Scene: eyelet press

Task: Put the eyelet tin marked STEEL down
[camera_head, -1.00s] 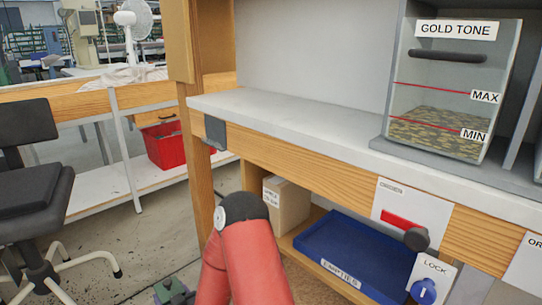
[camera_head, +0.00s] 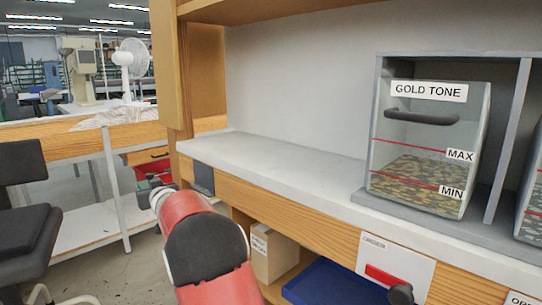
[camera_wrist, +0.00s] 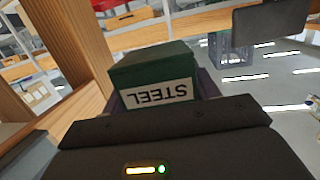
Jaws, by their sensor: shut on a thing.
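The eyelet tin (camera_wrist: 152,68) is a dark green box with a white label reading STEEL, upside down in the wrist view. My gripper (camera_wrist: 160,92) is shut on it, with a finger showing at each side. In the head view my gripper (camera_head: 153,184) is small and partly hidden behind my red arm, off the left end of the bench. The tin is hard to make out there. The grey bench top (camera_head: 275,160) has a bare stretch left of the GOLD TONE bin.
The GOLD TONE bin (camera_head: 428,150) of eyelets stands in a grey rack at right. A wooden post (camera_head: 163,70) rises at the bench's left end. Below are a cardboard box (camera_head: 272,252) and a blue tray (camera_head: 330,284). A black chair (camera_head: 30,230) stands at left.

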